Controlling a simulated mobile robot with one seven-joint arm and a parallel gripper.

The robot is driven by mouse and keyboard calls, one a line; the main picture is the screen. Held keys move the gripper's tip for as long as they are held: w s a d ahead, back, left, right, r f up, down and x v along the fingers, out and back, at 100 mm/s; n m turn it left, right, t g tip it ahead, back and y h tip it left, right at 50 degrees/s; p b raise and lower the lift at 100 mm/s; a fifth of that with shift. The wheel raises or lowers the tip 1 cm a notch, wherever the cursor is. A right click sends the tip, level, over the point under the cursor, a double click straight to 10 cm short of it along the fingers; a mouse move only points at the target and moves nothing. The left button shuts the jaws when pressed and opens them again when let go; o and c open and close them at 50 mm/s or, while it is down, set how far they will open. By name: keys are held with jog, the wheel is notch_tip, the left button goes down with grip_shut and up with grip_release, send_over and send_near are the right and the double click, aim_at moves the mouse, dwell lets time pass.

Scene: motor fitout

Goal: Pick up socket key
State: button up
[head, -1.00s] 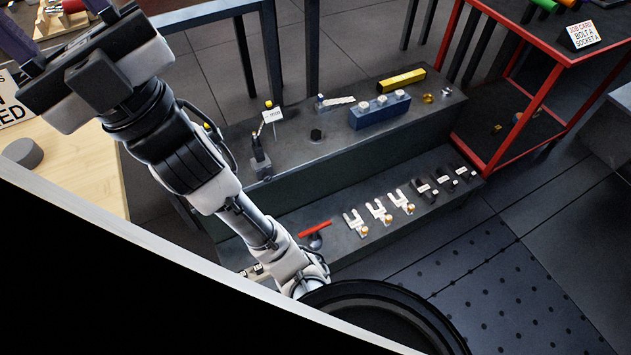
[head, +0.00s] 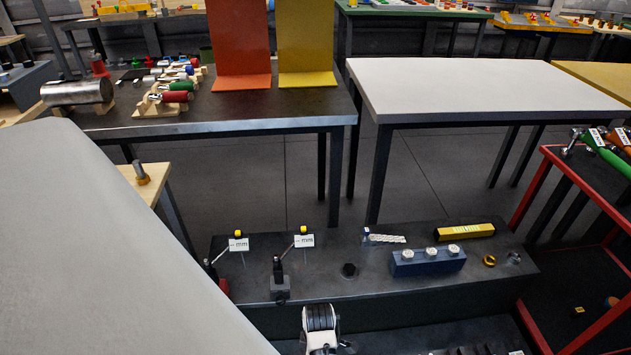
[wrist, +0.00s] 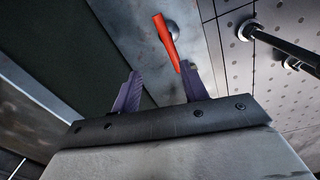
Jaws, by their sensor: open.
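Nothing is held between the fingers. Whether the bar touches a finger is unclear.
The grey upper step (head: 330,278) carries two gauges with tags, a blue block (head: 428,262) and a yellow bar (head: 464,231). A red-framed table (head: 590,190) stands at right. In the wrist view, dark rods (wrist: 280,42) show at upper right above a perforated floor.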

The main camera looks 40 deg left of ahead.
jog(key=f, duration=0.6)
jog(key=d+f, duration=0.1)
jog(key=f, duration=0.2)
jog(key=shift+s+b, duration=0.35)
jog(key=shift+s+a+f, duration=0.15)
jog(key=shift+f, duration=1.2)
jog(key=shift+s+a+f, duration=0.1)
jog(key=shift+s+f, duration=0.05)
jog(key=shift+f, duration=1.15)
jog(key=shift+c, duration=0.4)
grip_shut()
